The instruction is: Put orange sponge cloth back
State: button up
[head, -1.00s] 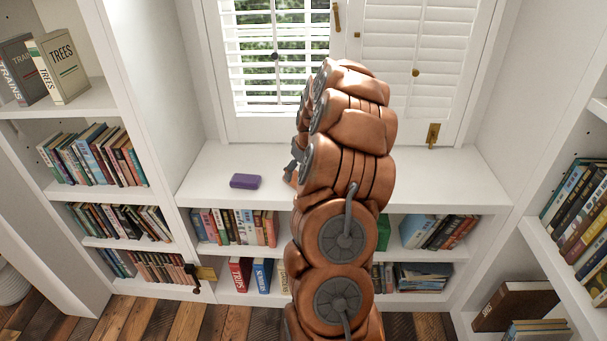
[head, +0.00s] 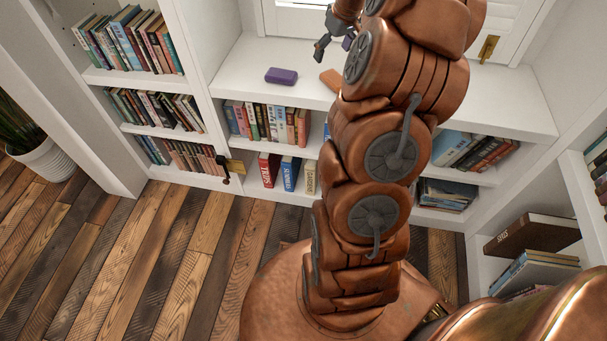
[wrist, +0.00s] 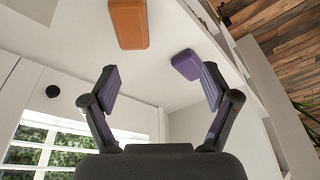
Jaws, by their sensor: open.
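The orange sponge cloth (head: 331,79) lies on the white counter below the window, partly hidden behind my arm in the head view. In the wrist view the orange cloth (wrist: 129,22) shows whole or nearly so at the top edge, beyond the fingertips. My gripper (head: 333,45) is open and empty, above the counter on the window side of the cloth. Its two fingers (wrist: 160,76) are spread wide in the wrist view, with nothing between them touching either one.
A purple block-shaped item (head: 282,75) lies on the counter left of the orange cloth; the wrist view also shows it (wrist: 186,64), near one fingertip in the picture. Shelves of books stand below and on both sides. The window frame borders the counter's back. Wooden floor lies in front.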

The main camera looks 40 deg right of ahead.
jog(key=s+a+r+n+g+y, duration=0.1)
jog(key=s+a, duration=0.3)
jog(key=a, duration=0.9)
jog(key=s+a+r+n+g, duration=0.1)
jog(key=s+a+g, duration=0.15)
jog(key=a, duration=1.05)
jog(key=s+a+f, duration=0.1)
jog(key=s+a, duration=0.2)
jog(key=s, duration=0.4)
jog(key=s+a+f+g, duration=0.1)
jog(key=s+a, duration=0.2)
jog(key=s, duration=0.4)
jog(key=s+a+m+g+h, duration=0.1)
jog(key=s+a, duration=0.3)
jog(key=s, duration=0.3)
jog(key=shift+s+f, duration=0.15)
jog(key=shift+f, duration=0.25)
jog(key=shift+a, duration=0.1)
notch_tip(320, 180, up, 16)
jog(key=s+p, duration=0.2)
jog(key=p, duration=1.1)
jog(key=shift+f+t, duration=0.25)
jog(key=shift+t, duration=0.2)
